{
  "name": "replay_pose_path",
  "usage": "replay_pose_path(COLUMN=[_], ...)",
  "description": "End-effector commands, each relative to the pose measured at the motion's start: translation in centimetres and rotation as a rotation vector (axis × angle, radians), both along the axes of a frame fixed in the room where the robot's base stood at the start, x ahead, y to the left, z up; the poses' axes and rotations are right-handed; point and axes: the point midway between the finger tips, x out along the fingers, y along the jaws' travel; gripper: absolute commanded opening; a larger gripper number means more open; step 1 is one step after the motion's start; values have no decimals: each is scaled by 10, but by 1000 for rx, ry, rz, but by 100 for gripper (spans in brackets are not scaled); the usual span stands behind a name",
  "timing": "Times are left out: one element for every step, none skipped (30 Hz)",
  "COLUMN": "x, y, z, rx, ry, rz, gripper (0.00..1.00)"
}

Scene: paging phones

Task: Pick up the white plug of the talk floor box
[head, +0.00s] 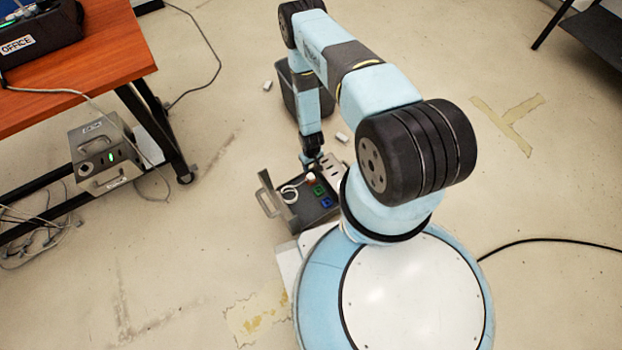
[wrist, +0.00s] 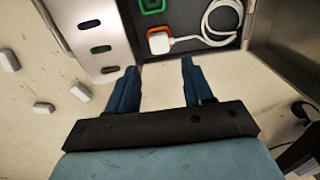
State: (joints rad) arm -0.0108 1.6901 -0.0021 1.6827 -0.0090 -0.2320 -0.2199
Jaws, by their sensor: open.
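The white plug (wrist: 159,43) sits at an orange-framed socket in a dark floor box (wrist: 195,50), at the top of the wrist view. Its white cable (wrist: 222,22) curls to the right inside the box. A green-framed socket (wrist: 153,6) lies just beyond. My gripper (wrist: 158,66) is open, its two blue fingers pointing toward the box edge, with the plug ahead of the gap between them and nothing held. In the head view the floor box (head: 316,212) lies open in front of my base, my gripper (head: 309,158) at its far side. No talk label is readable.
A silver slotted panel (wrist: 98,38) borders the box close to the left finger. Small white blocks (wrist: 79,92) lie on the floor. A dark bin (head: 287,92) stands beyond my forearm. An orange-topped table (head: 90,50) and a grey box (head: 105,150) are at left.

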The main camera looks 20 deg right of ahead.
Motion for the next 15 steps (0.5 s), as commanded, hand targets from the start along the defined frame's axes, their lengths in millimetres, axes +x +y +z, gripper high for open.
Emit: replay_pose_path(x=[-1, -1, -1, -1, -1, -1, -1, -1, -1, -1, 0, 0, 0, 0, 0], y=[0, 0, 0, 0, 0, 0, 0, 0, 0, 0, 0, 0, 0, 0, 0], z=[-9, -13, -20, -25, -29, -35, -40, -44, -50, -54, -57, -61, -63, -66, -68], rx=[0, 0, 0, 0, 0, 0, 0, 0, 0, 0, 0, 0, 0, 0, 0], ry=[1, 1, 1, 1, 1, 1, 2, 1, 2, 1, 0, 1, 0, 0, 1], rz=[0, 0, 0, 0, 0, 0, 0, 0, 0, 0, 0, 0, 0, 0, 0], gripper=[51, 51, 51, 51, 51, 51, 51, 51, 51, 51, 51, 51, 51, 51, 51])
